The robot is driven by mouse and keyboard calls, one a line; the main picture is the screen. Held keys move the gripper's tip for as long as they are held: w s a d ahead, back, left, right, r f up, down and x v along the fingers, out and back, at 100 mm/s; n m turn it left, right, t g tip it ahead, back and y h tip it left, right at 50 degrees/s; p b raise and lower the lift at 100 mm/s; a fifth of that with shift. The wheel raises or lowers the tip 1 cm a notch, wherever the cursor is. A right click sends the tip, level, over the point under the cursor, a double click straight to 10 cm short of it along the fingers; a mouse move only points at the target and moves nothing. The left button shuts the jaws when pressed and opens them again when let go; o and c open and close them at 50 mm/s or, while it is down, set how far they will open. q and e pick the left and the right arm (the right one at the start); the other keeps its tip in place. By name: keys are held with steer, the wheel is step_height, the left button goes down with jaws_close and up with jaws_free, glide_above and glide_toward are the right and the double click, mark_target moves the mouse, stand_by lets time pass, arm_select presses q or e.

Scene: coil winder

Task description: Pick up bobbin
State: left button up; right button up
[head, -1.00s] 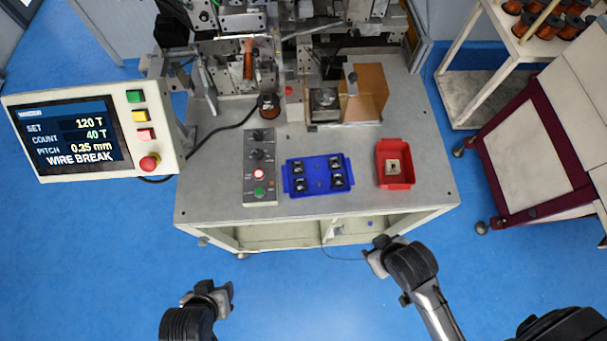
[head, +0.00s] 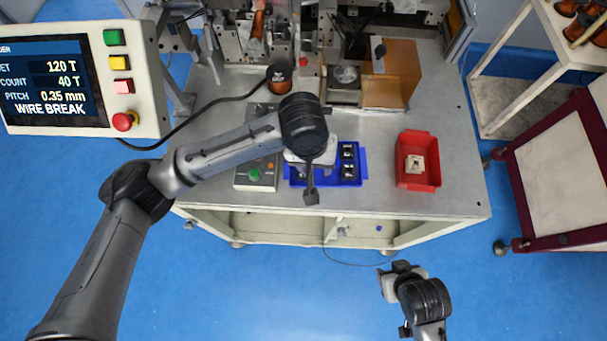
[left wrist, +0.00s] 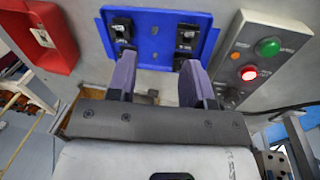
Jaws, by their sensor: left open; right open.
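Small dark square bobbins (head: 348,172) with lighter centres sit in a blue tray (head: 362,165) on the machine table. My left gripper (head: 311,180) is above the left part of this tray and hides some of it. Bobbins (left wrist: 187,36) show beyond the fingertips; the nearer ones are partly covered. A beige square bobbin (head: 415,164) lies in the red bin (head: 418,184). My right gripper (head: 400,271) is open and empty in front of the table.
A control box (head: 257,176) with buttons is left of the blue tray. Behind are a copper wire spool (head: 279,79), an amber guard (head: 391,78) and the winder. A display panel (head: 80,80) reads WIRE BREAK. The table between tray and red bin is clear.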

arm_select(q)
steer(key=w+a+n+y+b, duration=0.2)
steer(key=w, duration=0.1)
steer(key=f, duration=1.2)
steer(key=shift+w+a+f+b, duration=0.2)
steer(key=shift+w+a+b, duration=0.05)
steer(key=shift+b, duration=0.05)
steer(key=c, duration=0.5)
steer(key=shift+c, duration=0.2)
